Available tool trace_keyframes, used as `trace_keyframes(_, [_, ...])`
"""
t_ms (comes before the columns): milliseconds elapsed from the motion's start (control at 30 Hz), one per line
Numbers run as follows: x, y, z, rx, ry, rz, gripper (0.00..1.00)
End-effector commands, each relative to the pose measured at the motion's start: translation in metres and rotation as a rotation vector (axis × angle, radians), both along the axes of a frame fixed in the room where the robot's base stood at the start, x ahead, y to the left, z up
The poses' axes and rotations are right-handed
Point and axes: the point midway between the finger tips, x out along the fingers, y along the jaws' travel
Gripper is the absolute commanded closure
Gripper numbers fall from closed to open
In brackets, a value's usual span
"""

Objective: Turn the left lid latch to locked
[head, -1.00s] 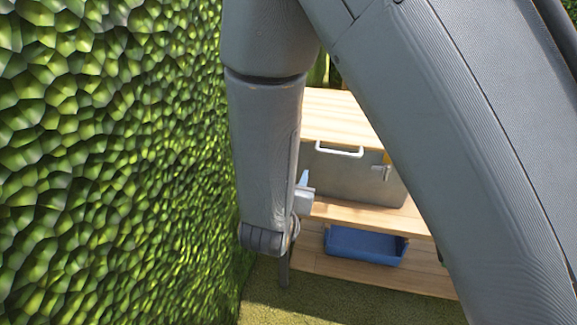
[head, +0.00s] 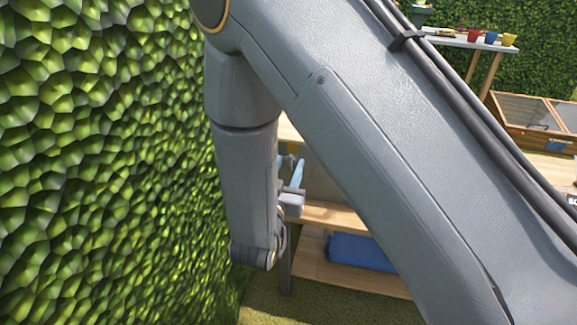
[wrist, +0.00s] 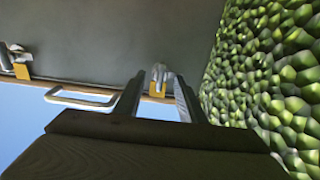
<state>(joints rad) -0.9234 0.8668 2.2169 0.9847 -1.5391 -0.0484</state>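The grey lidded box (wrist: 110,35) fills the upper part of the wrist view, which looks upside down. The left lid latch (wrist: 159,78), a metal piece on a yellow plate, shows between my gripper's fingers. The white lid handle (wrist: 82,97) and the other latch (wrist: 18,62) are to its left in that view. My gripper (wrist: 160,88) is open, with one finger on each side of the latch. I cannot tell whether they touch it. In the head view my gripper (head: 293,188) is small beside the box (head: 318,182), most of which my arm hides.
A leafy hedge wall (head: 100,160) stands close on the left of my arm. A blue bin (head: 358,250) sits on the lower wooden shelf (head: 325,270) under the box. A table with coloured pots (head: 490,40) and a wooden frame (head: 535,115) are at the far right.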

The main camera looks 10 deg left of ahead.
Motion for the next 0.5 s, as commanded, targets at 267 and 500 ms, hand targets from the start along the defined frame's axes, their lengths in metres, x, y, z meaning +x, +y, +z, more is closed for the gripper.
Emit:
trace_keyframes(267, [0.0045,0.0000,-0.0001,0.000,0.000,0.001,0.63])
trace_keyframes(500, [0.0043,-0.0001,-0.0001,0.000,0.000,0.001,0.94])
